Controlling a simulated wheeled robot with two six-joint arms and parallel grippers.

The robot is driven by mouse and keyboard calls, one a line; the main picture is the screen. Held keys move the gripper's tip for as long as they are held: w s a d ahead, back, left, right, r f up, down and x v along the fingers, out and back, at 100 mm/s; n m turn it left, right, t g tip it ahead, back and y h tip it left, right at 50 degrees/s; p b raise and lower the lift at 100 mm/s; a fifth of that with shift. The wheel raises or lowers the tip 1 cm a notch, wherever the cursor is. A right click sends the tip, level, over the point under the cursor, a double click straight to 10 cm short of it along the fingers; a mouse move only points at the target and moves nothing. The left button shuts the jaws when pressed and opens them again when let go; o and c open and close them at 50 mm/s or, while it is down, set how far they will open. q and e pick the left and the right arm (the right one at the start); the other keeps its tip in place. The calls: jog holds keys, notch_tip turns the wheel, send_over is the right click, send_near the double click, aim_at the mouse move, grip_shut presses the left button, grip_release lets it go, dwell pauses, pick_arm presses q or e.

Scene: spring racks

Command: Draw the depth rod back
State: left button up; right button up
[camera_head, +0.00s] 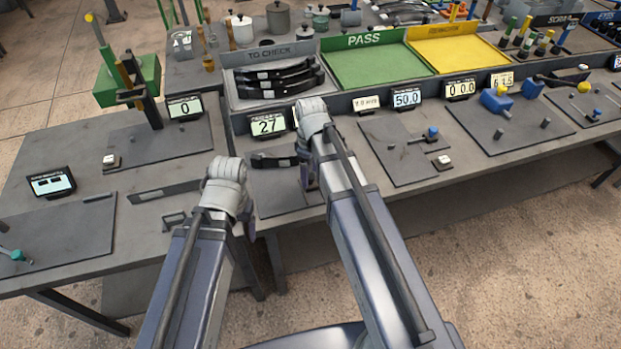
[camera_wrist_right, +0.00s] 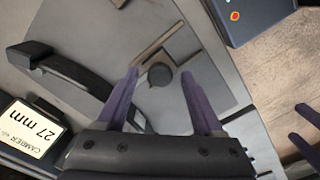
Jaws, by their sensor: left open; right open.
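My right gripper (camera_wrist_right: 160,72) is open over the camber gauge plate (camera_wrist_right: 200,50). Its purple fingers stand either side of a round grey knob (camera_wrist_right: 160,76) with a bar beside it. I take this for the depth rod's end but cannot tell; contact is unclear. A dark curved spring leaf (camera_wrist_right: 75,77) lies on the gauge, left of the fingers. In the head view the leaf (camera_head: 272,161) shows beside my right gripper (camera_head: 306,180), which hides the knob. My left gripper (camera_head: 250,225) is low at the front table edge, mostly hidden behind its wrist, open and empty.
The camber display (camera_head: 267,124) reads 27. Behind it stands the TO CHECK tray (camera_head: 285,98) with several dark leaves. A green PASS tray (camera_head: 375,65) and a yellow tray (camera_head: 455,52) are to the right. Another gauge plate (camera_head: 400,150) lies right of my right arm.

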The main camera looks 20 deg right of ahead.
jog(key=shift+f, duration=0.1)
jog(key=shift+c, duration=0.4)
grip_shut()
dwell(1.0)
